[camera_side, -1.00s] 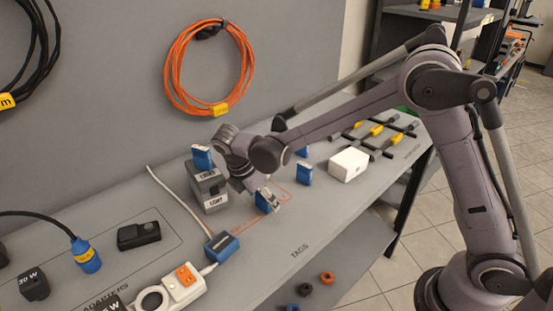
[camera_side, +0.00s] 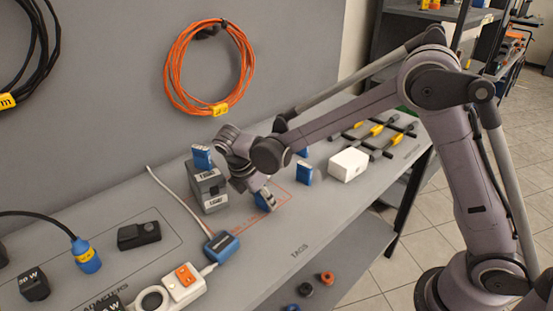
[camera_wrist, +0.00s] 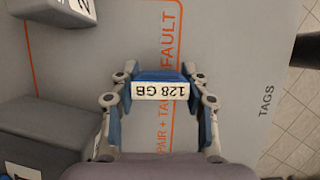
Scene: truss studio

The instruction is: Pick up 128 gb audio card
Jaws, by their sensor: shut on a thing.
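The 128 GB card (camera_wrist: 160,91) is a blue card with a white label, read upside down in the wrist view. It stands between the fingertips of my gripper (camera_wrist: 160,75), which is shut on it from both sides. In the side view the card (camera_side: 265,203) is partly hidden by my gripper (camera_side: 259,196), low at the bench by the orange-outlined area. I cannot tell whether the card touches the bench.
Grey boxes (camera_side: 209,187) with a blue card (camera_side: 202,158) on top stand just left. Another blue card (camera_side: 304,173) and a white box (camera_side: 348,164) are to the right. A blue reader (camera_side: 222,246) with a cable lies in front. The bench near the TAGS print is clear.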

